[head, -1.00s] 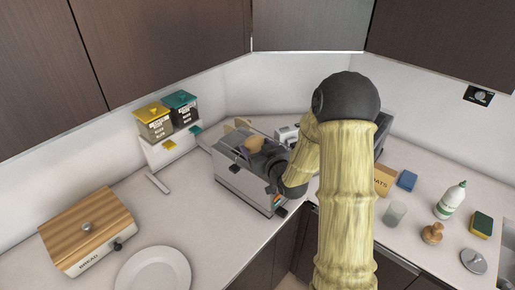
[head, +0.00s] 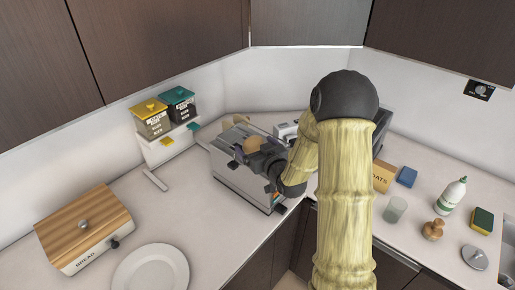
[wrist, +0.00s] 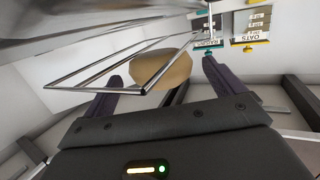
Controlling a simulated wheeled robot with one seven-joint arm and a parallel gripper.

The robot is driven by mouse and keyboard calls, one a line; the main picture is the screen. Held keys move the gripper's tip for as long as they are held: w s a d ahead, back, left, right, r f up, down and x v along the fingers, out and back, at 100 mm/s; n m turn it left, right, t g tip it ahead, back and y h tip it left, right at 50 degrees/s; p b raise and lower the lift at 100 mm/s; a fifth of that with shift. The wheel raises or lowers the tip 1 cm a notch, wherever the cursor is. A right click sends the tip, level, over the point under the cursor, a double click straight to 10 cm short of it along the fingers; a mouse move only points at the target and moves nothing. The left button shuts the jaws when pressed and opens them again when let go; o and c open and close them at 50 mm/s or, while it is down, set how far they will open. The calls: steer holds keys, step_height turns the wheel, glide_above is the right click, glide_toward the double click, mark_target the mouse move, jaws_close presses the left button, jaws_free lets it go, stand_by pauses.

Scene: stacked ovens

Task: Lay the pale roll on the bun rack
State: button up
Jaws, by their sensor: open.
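The pale roll (wrist: 161,68) is a tan oval in the wrist view, beside the thin wire bars of the bun rack (wrist: 100,67). In the head view the roll (head: 252,145) shows at the top of the silver toaster (head: 238,178), just beyond my gripper (head: 256,157). In the wrist view my gripper (wrist: 162,76) is open, with one dark finger on each side of the roll and gaps between. The roll's underside is hidden, so I cannot tell exactly how it rests against the bars.
Canisters with yellow (head: 150,108) and teal (head: 179,96) lids stand on a white shelf behind. A wooden-lidded bread box (head: 85,225) and a white plate (head: 150,270) are at left. A glass (head: 395,209) and a bottle (head: 451,195) stand at right. The counter left of the toaster is mostly clear.

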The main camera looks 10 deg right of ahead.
steer(key=shift+s, duration=0.1)
steer(key=b+v, duration=0.3)
steer(key=v, duration=0.5)
steer(key=shift+s+d+f, duration=0.1)
steer(key=shift+s+d, duration=0.05)
steer(key=shift+s, duration=0.25)
steer(key=shift+w+b, duration=0.1)
steer(key=shift+b, duration=1.15)
steer(key=shift+b, duration=0.45)
steer(key=b, duration=0.3)
steer(key=shift+s+y+b, duration=0.3)
steer(key=shift+s, duration=0.05)
steer(key=shift+s+b, duration=0.1)
steer(key=shift+b, duration=0.3)
steer(key=b+v, duration=0.6)
steer(key=v, duration=0.1)
steer(key=shift+s+r, duration=0.25)
steer(key=shift+s, duration=0.1)
